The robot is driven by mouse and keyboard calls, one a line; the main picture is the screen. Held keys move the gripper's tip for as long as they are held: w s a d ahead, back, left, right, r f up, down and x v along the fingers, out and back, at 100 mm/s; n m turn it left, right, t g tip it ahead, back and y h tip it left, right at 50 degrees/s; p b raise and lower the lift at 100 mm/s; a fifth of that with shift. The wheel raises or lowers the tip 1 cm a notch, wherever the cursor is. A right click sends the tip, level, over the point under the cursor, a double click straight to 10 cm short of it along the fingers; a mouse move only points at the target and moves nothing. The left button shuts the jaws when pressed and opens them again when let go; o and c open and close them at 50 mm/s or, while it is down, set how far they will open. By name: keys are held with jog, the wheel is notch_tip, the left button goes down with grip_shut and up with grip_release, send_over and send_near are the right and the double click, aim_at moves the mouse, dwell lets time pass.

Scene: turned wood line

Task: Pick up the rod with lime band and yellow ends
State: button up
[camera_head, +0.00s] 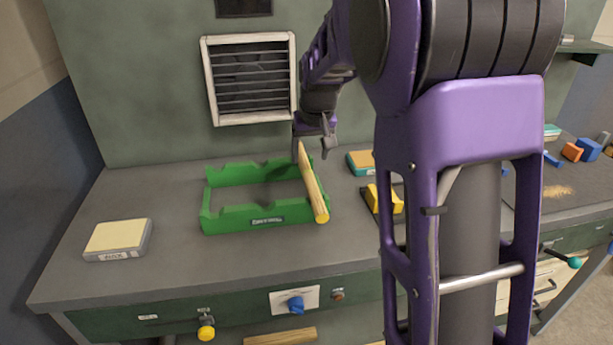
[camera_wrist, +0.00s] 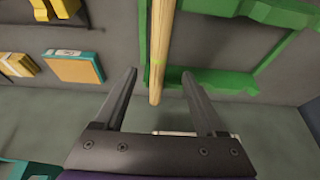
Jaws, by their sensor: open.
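The pale wooden rod (camera_head: 313,188) lies across the right side of the green notched rack (camera_head: 262,221), with a yellow near end. In the wrist view the rod (camera_wrist: 161,38) runs down the picture, with a thin lime band near its lower end. My gripper (camera_head: 313,150) is over the far end of the rod. Its fingers (camera_wrist: 159,76) are apart, one on each side of the rod's end in the wrist view, with gaps on both sides. I cannot tell the exact height between fingers and rod.
A cream-topped block (camera_head: 117,238) sits on the bench at left. Right of the rack are a teal-edged block (camera_head: 360,163) and a yellow piece (camera_head: 384,199), partly behind my arm. A vent (camera_head: 250,78) is on the wall behind. The bench between the cream-topped block and the rack is clear.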

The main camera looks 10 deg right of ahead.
aim_at(308, 171)
jog(key=x, duration=0.8)
jog(key=shift+b, duration=0.4)
jog(key=shift+r, duration=0.15)
grip_shut()
